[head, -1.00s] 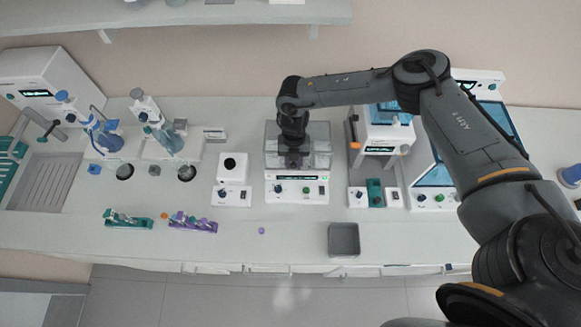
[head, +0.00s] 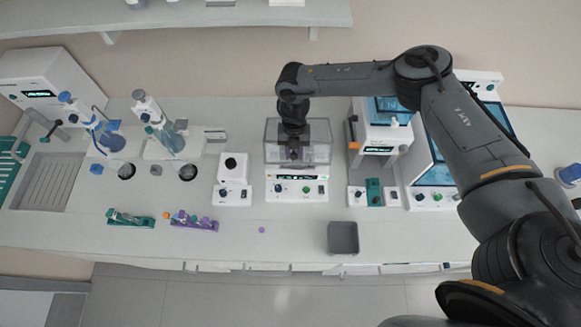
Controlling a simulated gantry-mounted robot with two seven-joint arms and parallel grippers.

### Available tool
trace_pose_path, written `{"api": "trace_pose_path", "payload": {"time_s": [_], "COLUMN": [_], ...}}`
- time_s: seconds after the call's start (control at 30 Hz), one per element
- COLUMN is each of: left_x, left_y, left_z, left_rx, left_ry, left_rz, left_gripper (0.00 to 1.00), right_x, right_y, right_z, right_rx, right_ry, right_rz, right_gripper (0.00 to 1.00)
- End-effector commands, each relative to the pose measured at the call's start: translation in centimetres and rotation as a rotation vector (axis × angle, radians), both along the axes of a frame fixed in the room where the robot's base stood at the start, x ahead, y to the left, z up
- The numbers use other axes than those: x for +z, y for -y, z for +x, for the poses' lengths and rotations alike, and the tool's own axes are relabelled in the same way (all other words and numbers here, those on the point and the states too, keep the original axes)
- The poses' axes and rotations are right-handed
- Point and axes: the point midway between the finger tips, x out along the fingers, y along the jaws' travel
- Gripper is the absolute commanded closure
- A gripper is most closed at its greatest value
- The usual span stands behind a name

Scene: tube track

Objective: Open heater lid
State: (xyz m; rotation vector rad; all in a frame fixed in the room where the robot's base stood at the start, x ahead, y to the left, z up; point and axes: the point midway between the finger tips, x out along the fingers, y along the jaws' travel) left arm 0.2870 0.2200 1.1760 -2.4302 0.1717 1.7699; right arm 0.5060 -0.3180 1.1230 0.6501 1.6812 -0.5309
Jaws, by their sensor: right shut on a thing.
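The heater (head: 297,188) is a white box with a lit display and knobs on its front, in the middle of the bench. Its clear grey lid (head: 319,137) shows above the box. My right gripper (head: 293,151) comes down from above at the lid's middle and is shut on the lid. The fingertips and the exact grip point are small and partly hidden by the wrist. I cannot tell how far the lid is tilted. My left gripper is not in view.
A grey bin (head: 343,238) and tube racks, one teal (head: 131,220) and one purple (head: 195,222), lie in front. The bench front is otherwise mostly clear.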

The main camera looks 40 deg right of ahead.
Motion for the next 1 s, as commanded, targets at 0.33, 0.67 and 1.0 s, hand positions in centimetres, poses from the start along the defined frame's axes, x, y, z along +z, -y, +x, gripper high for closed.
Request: {"api": "trace_pose_path", "payload": {"time_s": [0.33, 0.67, 1.0], "left_x": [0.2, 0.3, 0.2], "left_y": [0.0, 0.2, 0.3], "left_z": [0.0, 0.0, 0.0], "left_rx": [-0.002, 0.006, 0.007], "left_ry": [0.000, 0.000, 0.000], "left_rz": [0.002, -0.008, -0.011], "left_gripper": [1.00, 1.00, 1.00], "right_x": [1.7, 2.8, 2.9], "right_y": [1.1, 1.8, 2.0], "right_z": [1.2, 1.9, 2.2], "right_rx": [-0.002, -0.002, -0.002], "right_ry": [0.003, 0.001, 0.001], "right_rz": [-0.002, -0.002, -0.002], "right_gripper": [0.90, 0.90, 0.89]}}
